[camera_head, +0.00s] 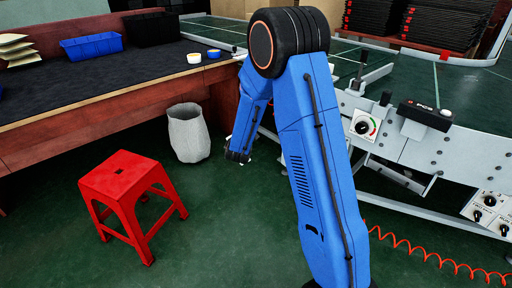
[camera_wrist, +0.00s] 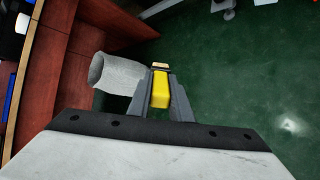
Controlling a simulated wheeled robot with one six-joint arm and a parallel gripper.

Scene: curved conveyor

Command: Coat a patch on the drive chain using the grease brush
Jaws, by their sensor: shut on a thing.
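My gripper (camera_wrist: 160,75) is shut on the grease brush (camera_wrist: 160,92), whose yellow handle shows between the two grey fingers in the wrist view. Its bristles cannot be made out. In the head view my gripper (camera_head: 238,156) hangs low over the green floor, between the wooden table and the conveyor, and the brush is barely visible there. The conveyor (camera_head: 412,152) has a pale side frame at the right, partly hidden behind my blue arm. I cannot make out the drive chain in either view.
A grey waste bin (camera_head: 189,134) stands by the wooden table (camera_head: 110,110), left of my gripper. A red stool (camera_head: 124,178) stands at front left. A control box (camera_head: 425,114) and knobs sit on the conveyor side. A red coiled cable (camera_head: 430,254) hangs below it.

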